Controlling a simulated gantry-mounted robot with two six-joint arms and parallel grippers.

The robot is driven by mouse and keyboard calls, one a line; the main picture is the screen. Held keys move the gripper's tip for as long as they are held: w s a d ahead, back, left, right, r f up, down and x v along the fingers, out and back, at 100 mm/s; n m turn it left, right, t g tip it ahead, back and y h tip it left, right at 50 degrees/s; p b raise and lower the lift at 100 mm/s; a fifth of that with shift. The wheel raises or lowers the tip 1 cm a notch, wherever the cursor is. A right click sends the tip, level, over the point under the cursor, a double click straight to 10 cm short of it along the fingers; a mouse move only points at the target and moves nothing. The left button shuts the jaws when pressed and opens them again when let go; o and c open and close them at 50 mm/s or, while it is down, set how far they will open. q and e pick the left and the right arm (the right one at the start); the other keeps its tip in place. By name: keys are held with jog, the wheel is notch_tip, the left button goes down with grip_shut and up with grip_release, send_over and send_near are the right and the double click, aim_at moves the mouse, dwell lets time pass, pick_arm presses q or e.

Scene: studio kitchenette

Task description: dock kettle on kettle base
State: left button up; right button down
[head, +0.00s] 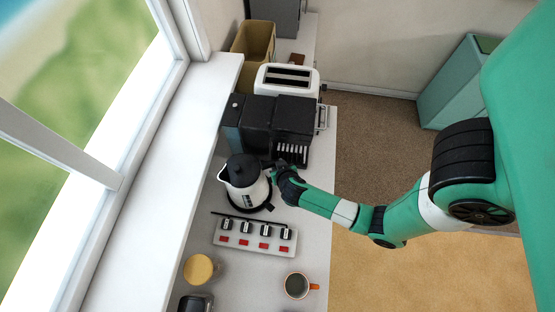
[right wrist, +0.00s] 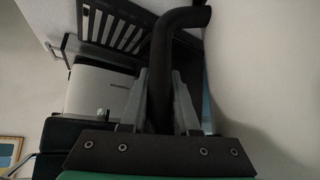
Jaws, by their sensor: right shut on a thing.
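The kettle (head: 248,192), white with a black lid and dark lettering, stands upright on the counter side nearest the window. A black round rim, the kettle base (head: 266,207), shows under and beside its lower right edge. The kettle covers most of the base, and I cannot tell whether it is fully seated. My right gripper (head: 279,169) is at the kettle's right side, shut on its handle. My left gripper is not in view.
A black coffee machine (head: 258,117) stands close behind the kettle, with a white toaster (head: 287,80) beyond. A power strip (head: 232,238) with several plugs lies just in front. A cup (head: 297,285) and a round yellow-topped item (head: 199,269) are nearer.

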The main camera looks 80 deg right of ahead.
jog(key=shift+w+r, duration=0.1)
jog(key=shift+r, duration=0.1)
jog(key=shift+p, duration=0.5)
jog(key=shift+f+b, duration=0.3)
jog(key=shift+f, duration=0.4)
dwell(0.4)
jog(key=c, duration=1)
grip_release()
jog(key=shift+o, duration=0.4)
jog(key=shift+f, duration=0.15)
jog(key=shift+p+v, duration=0.3)
jog(key=shift+v, duration=1.3)
jog(key=v, duration=0.8)
jog(key=shift+d, duration=0.1)
